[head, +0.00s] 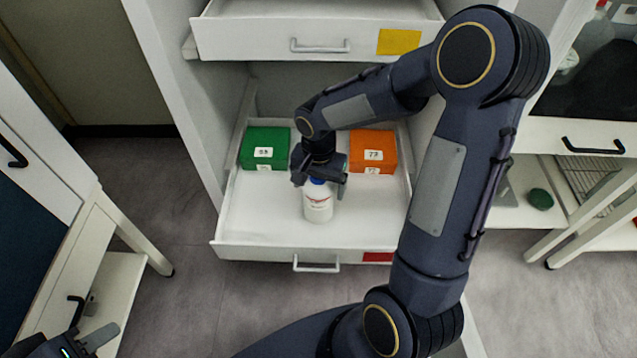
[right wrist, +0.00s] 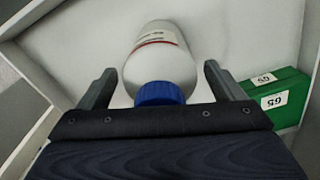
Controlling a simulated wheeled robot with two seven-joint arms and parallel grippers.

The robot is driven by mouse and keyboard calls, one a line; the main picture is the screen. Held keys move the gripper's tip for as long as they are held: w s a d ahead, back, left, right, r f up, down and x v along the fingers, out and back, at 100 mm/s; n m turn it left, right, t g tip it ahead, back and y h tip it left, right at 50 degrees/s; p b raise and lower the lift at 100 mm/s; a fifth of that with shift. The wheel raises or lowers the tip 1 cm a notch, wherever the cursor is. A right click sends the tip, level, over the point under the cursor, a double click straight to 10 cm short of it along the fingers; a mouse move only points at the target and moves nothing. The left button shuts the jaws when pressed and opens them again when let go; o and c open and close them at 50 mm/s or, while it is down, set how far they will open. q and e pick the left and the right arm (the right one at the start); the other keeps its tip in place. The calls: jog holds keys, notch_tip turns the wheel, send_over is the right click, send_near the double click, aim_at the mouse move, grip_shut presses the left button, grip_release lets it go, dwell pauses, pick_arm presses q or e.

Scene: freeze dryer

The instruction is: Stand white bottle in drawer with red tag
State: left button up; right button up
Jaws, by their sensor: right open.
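The white bottle (head: 318,203) with a blue cap and a printed label stands upright in the open lower drawer (head: 240,235), near its middle. A red tag (head: 377,257) is on that drawer's front, right of the handle. My right gripper (head: 319,182) is over the bottle's top. In the right wrist view the bottle (right wrist: 158,62) lies between the two spread fingers of my right gripper (right wrist: 158,88), with visible gaps on both sides; the blue cap is nearest the palm. My left gripper (head: 88,345) shows only partly at the bottom left corner; its jaws are unclear.
A green box (head: 265,147) and an orange box (head: 373,151) sit at the drawer's back. An upper drawer (head: 250,38) with a yellow tag (head: 398,41) is open above. The drawer's front floor is clear. White cabinets stand at both sides.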

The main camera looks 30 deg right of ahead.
notch_tip(320, 180, up, 12)
jog(key=p, duration=0.3)
jog(key=shift+r+p, duration=0.2)
jog(key=shift+p, duration=0.2)
jog(key=shift+f, duration=0.1)
